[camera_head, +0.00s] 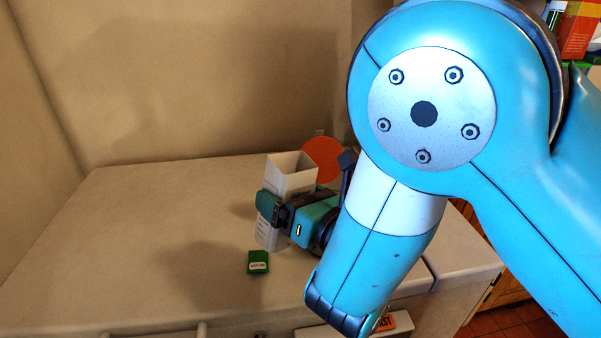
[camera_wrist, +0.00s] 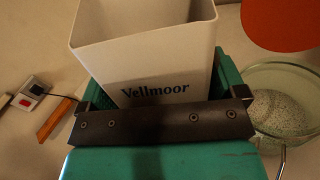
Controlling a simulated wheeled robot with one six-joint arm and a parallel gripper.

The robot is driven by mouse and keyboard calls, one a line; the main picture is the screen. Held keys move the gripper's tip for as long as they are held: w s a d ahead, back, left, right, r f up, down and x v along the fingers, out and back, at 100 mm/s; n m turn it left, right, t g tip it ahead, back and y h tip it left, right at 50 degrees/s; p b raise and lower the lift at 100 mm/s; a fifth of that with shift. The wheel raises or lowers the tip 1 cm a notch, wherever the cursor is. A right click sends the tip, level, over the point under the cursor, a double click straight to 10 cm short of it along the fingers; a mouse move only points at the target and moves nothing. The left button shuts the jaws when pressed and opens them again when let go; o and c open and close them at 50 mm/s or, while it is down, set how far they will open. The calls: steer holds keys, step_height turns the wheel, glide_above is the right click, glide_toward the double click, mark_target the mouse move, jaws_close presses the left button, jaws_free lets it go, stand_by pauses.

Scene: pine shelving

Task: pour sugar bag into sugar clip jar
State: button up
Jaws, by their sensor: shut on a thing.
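A white, open-topped bag marked "Vellmoor" (camera_wrist: 150,62), apparently the sugar bag, stands upright in my gripper (camera_wrist: 165,110). The bag also shows in the head view (camera_head: 290,177). The gripper's green fingers (camera_head: 270,205) are shut around its sides. Whether its base touches the counter, I cannot tell. A round glass jar (camera_wrist: 285,100), apparently the sugar clip jar, stands to the right of the bag in the wrist view. Pale speckled contents show in it, and its orange lid (camera_wrist: 283,22) is swung open. In the head view the lid (camera_head: 323,158) rises behind the bag; the jar's body is hidden.
A small green labelled item (camera_head: 258,262) lies on the pale counter (camera_head: 130,240) in front of the bag. A small grey device with a red spot (camera_wrist: 30,94) and an orange-brown strip (camera_wrist: 56,119) lie left in the wrist view. The counter's left side is clear.

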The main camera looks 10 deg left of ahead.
mark_target(266, 222)
steer(key=shift+f, duration=0.1)
steer(key=s+a+r+n+p, duration=0.2)
steer(key=s+a+r, duration=0.1)
steer(key=shift+s, duration=0.15)
steer(key=shift+s+a+n, duration=0.15)
steer(key=shift+s+n, duration=0.1)
steer(key=shift+n, duration=0.25)
